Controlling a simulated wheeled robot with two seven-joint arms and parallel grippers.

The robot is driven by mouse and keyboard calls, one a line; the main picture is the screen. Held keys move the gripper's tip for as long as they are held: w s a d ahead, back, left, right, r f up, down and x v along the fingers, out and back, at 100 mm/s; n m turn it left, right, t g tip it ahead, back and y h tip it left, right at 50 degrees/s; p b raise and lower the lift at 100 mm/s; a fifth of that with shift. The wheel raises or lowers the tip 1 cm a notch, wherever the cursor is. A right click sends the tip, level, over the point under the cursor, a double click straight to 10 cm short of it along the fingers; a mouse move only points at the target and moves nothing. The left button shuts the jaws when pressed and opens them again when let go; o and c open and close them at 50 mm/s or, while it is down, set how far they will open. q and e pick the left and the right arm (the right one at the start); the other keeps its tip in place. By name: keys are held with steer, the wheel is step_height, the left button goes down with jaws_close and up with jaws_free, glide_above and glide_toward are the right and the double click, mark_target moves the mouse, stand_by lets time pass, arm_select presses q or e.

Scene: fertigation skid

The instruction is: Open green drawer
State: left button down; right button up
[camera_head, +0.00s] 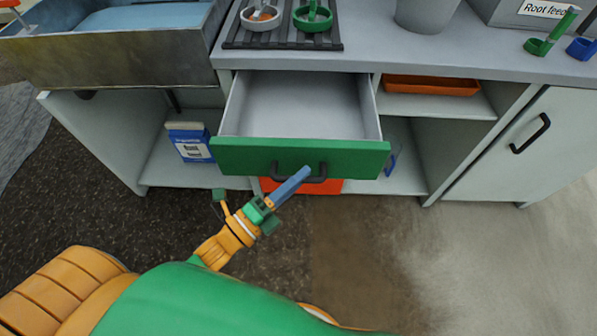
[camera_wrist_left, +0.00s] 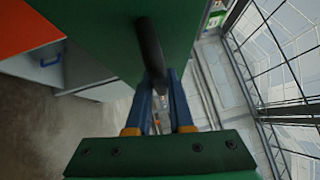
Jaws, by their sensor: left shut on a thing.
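The green drawer (camera_head: 240,157) is pulled out from under the counter, and its grey inside is empty. Its dark bar handle (camera_head: 320,174) is on the green front. In the left wrist view, the handle (camera_wrist_left: 150,48) runs down between the blue fingers of my left gripper (camera_wrist_left: 163,75), close to the green drawer front (camera_wrist_left: 105,30). My right gripper is in neither view.
A sink (camera_head: 115,50) is at the upper left. The counter (camera_head: 400,52) bears a rack (camera_head: 283,38) with small cups and a grey pot (camera_head: 425,14). An orange tray (camera_head: 432,86) lies on the shelf right of the drawer. A closed cabinet door (camera_head: 520,155) stands at the right. The floor before the drawer is clear.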

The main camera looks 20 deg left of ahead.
arm_select(q)
steer(key=c, duration=0.8)
jaws_free()
steer(key=v, duration=0.7)
